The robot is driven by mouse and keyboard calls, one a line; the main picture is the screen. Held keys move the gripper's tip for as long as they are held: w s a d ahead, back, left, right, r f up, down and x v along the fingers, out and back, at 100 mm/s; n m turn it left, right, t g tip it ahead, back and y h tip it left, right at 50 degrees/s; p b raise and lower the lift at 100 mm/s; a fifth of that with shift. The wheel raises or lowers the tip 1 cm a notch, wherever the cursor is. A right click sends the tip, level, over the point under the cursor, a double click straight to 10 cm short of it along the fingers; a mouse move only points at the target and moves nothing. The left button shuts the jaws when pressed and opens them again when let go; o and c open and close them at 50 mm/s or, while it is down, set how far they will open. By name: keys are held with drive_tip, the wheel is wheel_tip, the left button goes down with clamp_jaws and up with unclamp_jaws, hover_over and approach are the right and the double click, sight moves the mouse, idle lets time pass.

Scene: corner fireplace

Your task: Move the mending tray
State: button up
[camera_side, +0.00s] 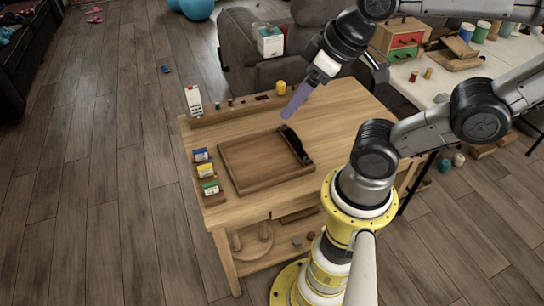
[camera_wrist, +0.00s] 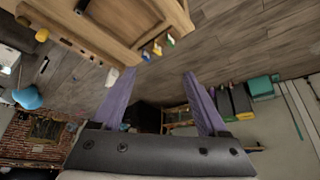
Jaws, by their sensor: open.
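The mending tray appears to be the square, shallow wooden tray (camera_side: 258,162) lying flat on the wooden table, with a low rim. A black handle-like piece (camera_side: 297,144) sits at its right rim.
Small coloured boxes (camera_side: 206,171) stand in a holder along the table's left edge. A white carton (camera_side: 193,99) and a yellow cup (camera_side: 281,87) stand at the back. The table (camera_side: 345,115) is clear right of the tray. A white side table (camera_side: 440,82) holds drawers and spools.

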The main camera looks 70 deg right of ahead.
drive_tip(key=c, duration=0.3)
drive_tip(key=shift+w+n, duration=0.1)
drive_tip(key=shift+n, duration=0.4)
drive_tip(key=shift+c, duration=1.4)
drive_tip(key=w+n, duration=0.1)
drive_tip(key=n, duration=0.1)
drive_tip(key=w+d+r+n+t, duration=0.1)
drive_tip(key=n, duration=0.1)
drive_tip(key=w+r+n, duration=0.1)
drive_tip(key=n, duration=0.1)
drive_tip(key=shift+w+d+r+t+h, duration=0.15)
drive_tip(key=shift+w+t+h, duration=0.2)
drive_tip(key=shift+t+h, duration=0.05)
clamp_jaws()
drive_tip(key=n+g+h, duration=0.1)
drive_tip(key=n+g, duration=0.4)
drive_tip(key=n, duration=1.5)
hover_over(259, 140)
drive_tip(key=s+a, duration=0.5)
wheel_tip(259, 140, down, 28)
drive_tip(key=x, duration=1)
drive_tip(key=shift+s+d, duration=0.1)
drive_tip(key=shift+s, duration=0.05)
drive_tip(key=shift+w+d+r, duration=0.15)
drive_tip(key=shift+w+d, duration=1.2)
drive_tip(key=shift+d, duration=0.05)
